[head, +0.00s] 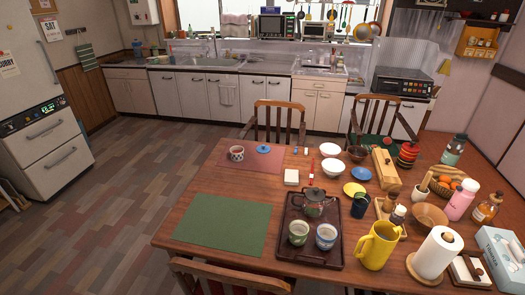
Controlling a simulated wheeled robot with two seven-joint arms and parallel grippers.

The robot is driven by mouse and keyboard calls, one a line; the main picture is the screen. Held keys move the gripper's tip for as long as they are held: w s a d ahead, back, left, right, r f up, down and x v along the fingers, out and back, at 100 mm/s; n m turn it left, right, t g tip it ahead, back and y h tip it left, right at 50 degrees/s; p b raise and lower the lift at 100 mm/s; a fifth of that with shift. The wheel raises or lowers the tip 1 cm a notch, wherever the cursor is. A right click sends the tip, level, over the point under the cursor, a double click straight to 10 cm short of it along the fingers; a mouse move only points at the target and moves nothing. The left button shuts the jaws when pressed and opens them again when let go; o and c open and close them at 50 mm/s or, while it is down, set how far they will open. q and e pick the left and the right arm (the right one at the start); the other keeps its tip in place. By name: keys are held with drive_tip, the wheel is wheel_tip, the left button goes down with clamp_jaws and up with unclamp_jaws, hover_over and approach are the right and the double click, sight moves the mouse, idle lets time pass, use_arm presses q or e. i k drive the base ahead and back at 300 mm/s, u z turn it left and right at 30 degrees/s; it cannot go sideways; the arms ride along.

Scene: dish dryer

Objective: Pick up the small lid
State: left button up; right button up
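A small blue lid-like piece (264,149) lies on the pink placemat (250,163) at the far left of the wooden table. A patterned cup (237,153) stands just left of it on the same mat. The piece lies apart from the cup. A dark teapot (313,204) with its own lid on top stands on the dark tray. Neither of my grippers is in the head view.
The tray (290,254) holds two more cups. A green placemat (220,225) at the front left is bare. Bowls, a yellow jug (377,245), a paper towel roll (437,252) and bottles crowd the right side. Chairs (275,120) stand at the far edge.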

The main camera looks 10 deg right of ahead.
sight(264, 149)
drive_tip(key=u, duration=0.35)
drive_tip(key=k, duration=0.45)
drive_tip(key=u, duration=1)
drive_tip(key=k, duration=0.95)
drive_tip(key=u, duration=0.55)
drive_tip(key=i, duration=1.55)
drive_tip(key=z, duration=0.25)
drive_tip(key=i, duration=2.45)
drive_tip(key=z, duration=0.5)
drive_tip(key=i, duration=1.75)
drive_tip(key=z, duration=1.35)
drive_tip(key=i, duration=0.95)
drive_tip(key=z, duration=1.75)
drive_tip(key=i, duration=0.7)
drive_tip(key=z, duration=0.45)
